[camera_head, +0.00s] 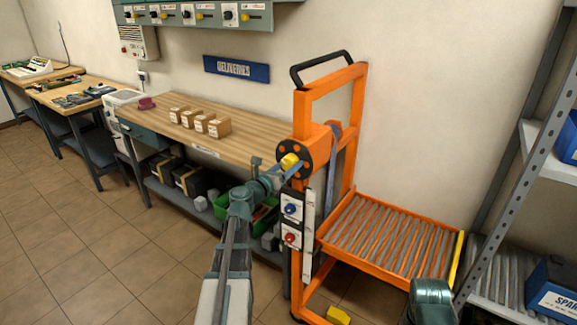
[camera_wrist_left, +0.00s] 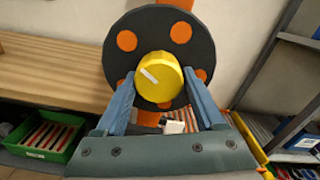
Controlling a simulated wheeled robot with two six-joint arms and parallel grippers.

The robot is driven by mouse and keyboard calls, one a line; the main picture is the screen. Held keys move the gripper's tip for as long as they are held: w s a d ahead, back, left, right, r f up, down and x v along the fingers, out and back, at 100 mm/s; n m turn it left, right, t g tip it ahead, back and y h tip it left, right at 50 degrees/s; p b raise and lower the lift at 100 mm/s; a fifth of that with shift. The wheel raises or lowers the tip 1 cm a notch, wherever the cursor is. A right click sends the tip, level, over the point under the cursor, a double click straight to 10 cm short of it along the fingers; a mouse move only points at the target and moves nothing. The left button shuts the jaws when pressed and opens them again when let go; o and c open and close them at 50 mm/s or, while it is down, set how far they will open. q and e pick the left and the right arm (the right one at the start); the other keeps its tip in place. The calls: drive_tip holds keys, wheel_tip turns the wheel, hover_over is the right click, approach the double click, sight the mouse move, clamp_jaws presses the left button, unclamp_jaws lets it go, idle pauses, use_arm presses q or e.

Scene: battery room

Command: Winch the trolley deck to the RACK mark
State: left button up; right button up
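The orange trolley (camera_head: 331,85) stands right of the bench, with its roller deck (camera_head: 390,240) low on the frame. On its post is a dark winch disc with orange spots (camera_wrist_left: 125,75), with a yellow knob (camera_wrist_left: 158,78) at its centre. My left gripper (camera_head: 283,168) is at this knob. In the left wrist view the two blue fingers (camera_wrist_left: 159,85) lie against both sides of the knob, which carries a white line. A pale strip (camera_head: 309,235) runs down the post; I cannot read a RACK mark. My right gripper is not in view; part of my right arm shows at the bottom.
The wooden bench (camera_head: 262,132) with several small cartons (camera_head: 219,127) is left of the trolley. A green crate (camera_head: 236,213) sits below it. A panel with blue and red knobs (camera_head: 291,222) is on the post. A metal rack (camera_head: 508,150) stands right of the deck.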

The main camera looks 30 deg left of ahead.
use_arm(q)
drive_tip(key=o, duration=0.3)
drive_tip(key=s+a, duration=0.1)
drive_tip(key=s, duration=1.2)
drive_tip(key=shift+s, duration=0.4)
